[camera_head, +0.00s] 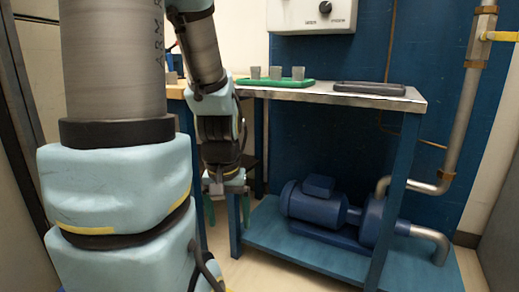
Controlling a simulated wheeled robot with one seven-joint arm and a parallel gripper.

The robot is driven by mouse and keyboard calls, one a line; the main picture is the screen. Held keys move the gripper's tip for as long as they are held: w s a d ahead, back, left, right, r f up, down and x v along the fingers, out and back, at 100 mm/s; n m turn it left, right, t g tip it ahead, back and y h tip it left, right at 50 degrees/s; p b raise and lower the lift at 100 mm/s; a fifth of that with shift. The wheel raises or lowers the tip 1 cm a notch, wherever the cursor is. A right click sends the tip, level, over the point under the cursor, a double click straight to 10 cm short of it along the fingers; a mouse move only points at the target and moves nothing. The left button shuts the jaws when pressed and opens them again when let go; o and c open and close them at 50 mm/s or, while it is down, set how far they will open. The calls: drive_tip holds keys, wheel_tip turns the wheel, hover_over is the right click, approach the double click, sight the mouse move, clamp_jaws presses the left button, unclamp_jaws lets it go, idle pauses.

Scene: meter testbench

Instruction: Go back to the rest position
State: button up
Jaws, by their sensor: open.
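My gripper (226,192) hangs low in front of the bench's left side, below the tabletop. It points down, and its fingers are apart with nothing seen between them. My arm's large links fill the left of the view and hide part of what is behind. The metal-topped bench (400,97) stands to the right of my gripper. A green tray (300,83) lies on it with several small grey cups (275,73) standing in it.
A dark grey tray (369,88) lies on the bench's right half. A blue pump (325,205) sits on the lower shelf (290,245). A control box with a black knob (325,8) is above. Pipes (465,90) run down the right wall. A wooden surface (178,90) shows behind my arm.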

wheel_tip(320, 180, up, 38)
drive_tip(key=p, duration=3.6)
drive_tip(key=shift+w, duration=0.35)
drive_tip(key=shift+d+f, duration=0.1)
